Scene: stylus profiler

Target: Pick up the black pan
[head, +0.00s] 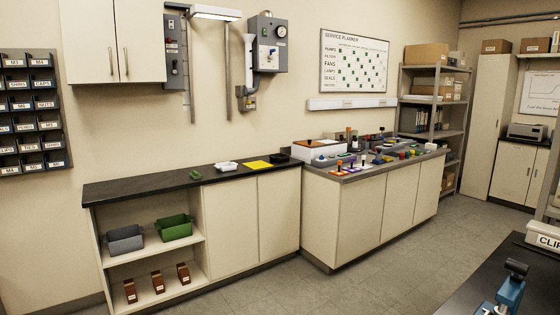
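A small, low black object (279,158) lies on the dark countertop, at its right end beside a yellow sheet. It may be the black pan, but it is too small to make out its shape. No other clear black pan shows. Neither of my grippers is in the head view.
The dark counter (140,184) also holds a white tray (227,166), a yellow sheet (257,165) and a small green item (195,175). The adjoining counter to the right is crowded with small coloured things. A dark bench (465,300) fills the lower right. The floor (340,285) between is clear.

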